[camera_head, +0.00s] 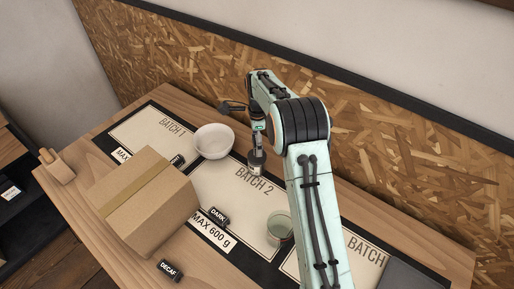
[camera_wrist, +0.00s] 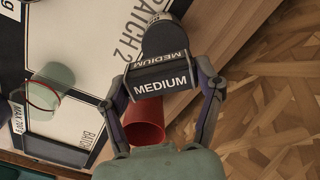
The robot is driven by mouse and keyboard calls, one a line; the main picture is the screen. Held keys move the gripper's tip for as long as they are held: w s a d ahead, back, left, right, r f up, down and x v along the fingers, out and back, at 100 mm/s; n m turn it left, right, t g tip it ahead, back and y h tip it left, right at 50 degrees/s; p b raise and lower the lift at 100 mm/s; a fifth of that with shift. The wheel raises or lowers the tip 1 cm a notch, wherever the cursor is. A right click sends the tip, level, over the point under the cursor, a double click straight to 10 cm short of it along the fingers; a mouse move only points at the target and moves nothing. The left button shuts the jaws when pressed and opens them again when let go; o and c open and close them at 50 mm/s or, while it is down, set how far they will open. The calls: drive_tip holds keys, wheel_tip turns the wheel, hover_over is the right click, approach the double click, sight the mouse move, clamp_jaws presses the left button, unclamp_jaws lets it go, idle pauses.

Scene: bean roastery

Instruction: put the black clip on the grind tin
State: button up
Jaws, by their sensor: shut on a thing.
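In the wrist view my gripper (camera_wrist: 164,82) is shut on a black clip (camera_wrist: 160,75) with white lettering "MEDIUM", one finger at each end of it. A dark grey round body (camera_wrist: 165,38), which seems to be the grind tin, shows just beyond the clip and is partly covered by it. I cannot tell whether the clip touches it. In the camera_head view my arm end reaches down by the upper edge of the "BATCH 2" area; the clip and tin are too small and covered to separate there.
A red cup (camera_wrist: 145,120) stands near the wall side, behind my gripper. A greenish glass (camera_head: 280,228), a white bowl (camera_head: 213,141), a cardboard box (camera_head: 144,200), and black clips "DARK" (camera_head: 219,215) and "DECAF" (camera_head: 170,270) are around. A chipboard wall (camera_head: 180,60) closes the back.

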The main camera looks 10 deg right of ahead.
drive_tip(key=shift+w+f, duration=0.2)
drive_tip(key=shift+f, duration=0.1)
drive_tip(key=shift+w+f, duration=0.15)
drive_tip(key=shift+f, duration=1.45)
drive_tip(key=shift+f, duration=0.15)
drive_tip(key=o, duration=0.8)
